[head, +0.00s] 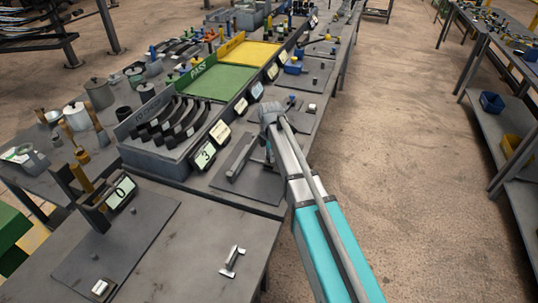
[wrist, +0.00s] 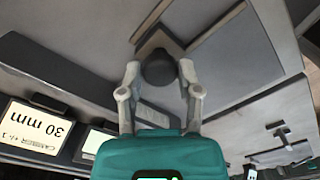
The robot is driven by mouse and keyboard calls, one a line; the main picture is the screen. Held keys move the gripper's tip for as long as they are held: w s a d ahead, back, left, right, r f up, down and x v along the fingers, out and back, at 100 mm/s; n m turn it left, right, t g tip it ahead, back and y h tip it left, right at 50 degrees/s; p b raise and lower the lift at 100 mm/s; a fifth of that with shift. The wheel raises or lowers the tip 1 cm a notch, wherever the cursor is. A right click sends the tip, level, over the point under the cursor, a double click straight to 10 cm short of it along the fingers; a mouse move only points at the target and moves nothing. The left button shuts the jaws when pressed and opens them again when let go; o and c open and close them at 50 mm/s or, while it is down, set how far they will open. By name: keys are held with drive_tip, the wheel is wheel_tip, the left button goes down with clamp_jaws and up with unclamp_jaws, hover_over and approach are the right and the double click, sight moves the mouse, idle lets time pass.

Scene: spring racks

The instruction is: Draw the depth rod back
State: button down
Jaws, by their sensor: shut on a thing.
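In the wrist view, my gripper (wrist: 159,74) has its two fingers closed around the sides of a dark round knob (wrist: 158,66). The knob looks like the end of the depth rod; the rest of the rod is hidden behind it. In the head view, my wrist hangs over the right end of a grey bar fixture (head: 240,157) on a dark plate (head: 262,188). The fingers and the knob are mostly hidden there by my arm.
A tray of curved dark leaves (head: 170,120) stands left of the fixture, beside green PASS (head: 220,82) and yellow (head: 250,53) trays. A gauge showing 0 (head: 121,192) stands on the nearer plate. A "30 mm" label (wrist: 38,125) shows in the wrist view.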

drive_tip(key=d, duration=0.2)
drive_tip(key=s+d, duration=0.1)
drive_tip(key=d, duration=0.1)
drive_tip(key=s+d, duration=0.1)
drive_tip(key=d, duration=0.1)
drive_tip(key=shift+s+d, duration=0.1)
drive_tip(key=shift+s, duration=0.1)
drive_tip(key=shift+c, duration=1.5)
unclamp_jaws()
drive_tip(key=shift+d, duration=0.1)
drive_tip(key=shift+w, duration=0.1)
